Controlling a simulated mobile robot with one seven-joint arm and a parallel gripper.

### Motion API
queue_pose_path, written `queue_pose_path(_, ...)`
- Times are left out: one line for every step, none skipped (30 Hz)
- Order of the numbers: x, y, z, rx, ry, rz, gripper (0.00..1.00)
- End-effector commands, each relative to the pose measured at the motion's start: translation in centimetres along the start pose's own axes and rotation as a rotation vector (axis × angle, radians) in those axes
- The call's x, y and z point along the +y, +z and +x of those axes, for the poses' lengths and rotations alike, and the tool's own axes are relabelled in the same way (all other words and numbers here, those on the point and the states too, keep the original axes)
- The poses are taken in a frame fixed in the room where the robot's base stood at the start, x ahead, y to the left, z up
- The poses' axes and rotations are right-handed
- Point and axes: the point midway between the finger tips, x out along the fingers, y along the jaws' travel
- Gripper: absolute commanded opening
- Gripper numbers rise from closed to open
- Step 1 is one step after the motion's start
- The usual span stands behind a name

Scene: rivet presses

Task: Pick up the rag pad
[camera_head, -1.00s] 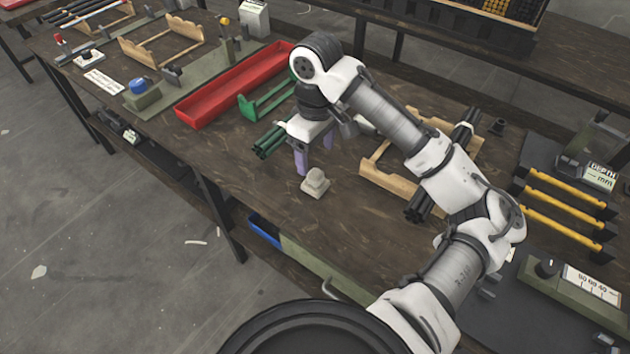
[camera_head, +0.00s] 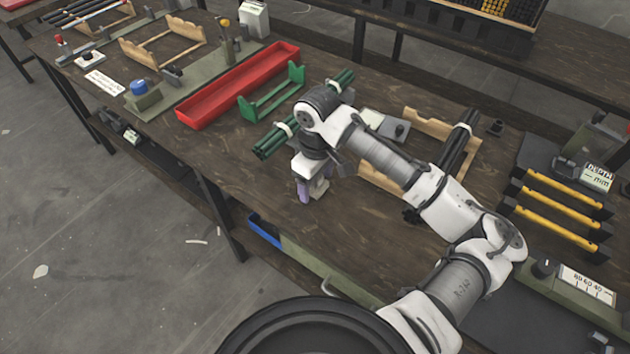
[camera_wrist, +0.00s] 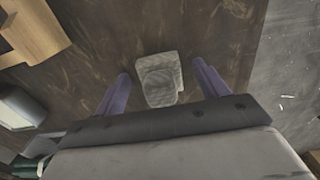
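The rag pad is a small pale grey, folded-looking block (camera_wrist: 160,80) on the dark wooden bench. In the wrist view it lies between and slightly beyond the two purple fingers of my gripper (camera_wrist: 163,88), with bare bench visible on both sides of it. In the head view my gripper (camera_head: 311,190) is low over the bench near its front edge, and the pad (camera_head: 320,189) shows partly behind the fingers. The fingers are apart and do not appear to touch the pad.
A wooden rack (camera_head: 428,122) with black rods (camera_head: 457,145) stands to the right. The bench's front edge is close to my gripper.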

Motion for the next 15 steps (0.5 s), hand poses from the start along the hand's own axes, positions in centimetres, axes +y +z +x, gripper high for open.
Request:
queue_pose_path(0.0,0.0,-0.01,0.0,0.0,0.0,0.68)
queue_pose_path(0.0,0.0,-0.01,0.0,0.0,0.0,0.64)
queue_pose_path(0.0,0.0,-0.02,0.0,0.0,0.0,0.58)
queue_pose_path(0.0,-0.01,-0.02,0.0,0.0,0.0,0.54)
queue_pose_path(0.0,-0.01,-0.02,0.0,0.0,0.0,0.5)
queue_pose_path(0.0,-0.01,-0.03,0.0,0.0,0.0,0.45)
queue_pose_path(0.0,-0.01,-0.03,0.0,0.0,0.0,0.41)
queue_pose_path(0.0,-0.01,-0.03,0.0,0.0,0.0,0.37)
queue_pose_path(0.01,-0.01,-0.03,0.0,0.0,0.0,0.32)
queue_pose_path(0.01,-0.01,-0.04,0.0,0.0,0.0,0.28)
queue_pose_path(0.01,-0.01,-0.04,0.0,0.0,0.0,0.24)
queue_pose_path(0.01,-0.01,-0.05,0.0,0.0,0.0,0.24)
queue_pose_path(0.01,-0.01,-0.05,0.0,0.0,0.0,0.24)
queue_pose_path(0.01,-0.01,-0.05,0.0,0.0,0.0,0.24)
queue_pose_path(0.01,-0.01,-0.05,0.0,0.0,0.0,0.24)
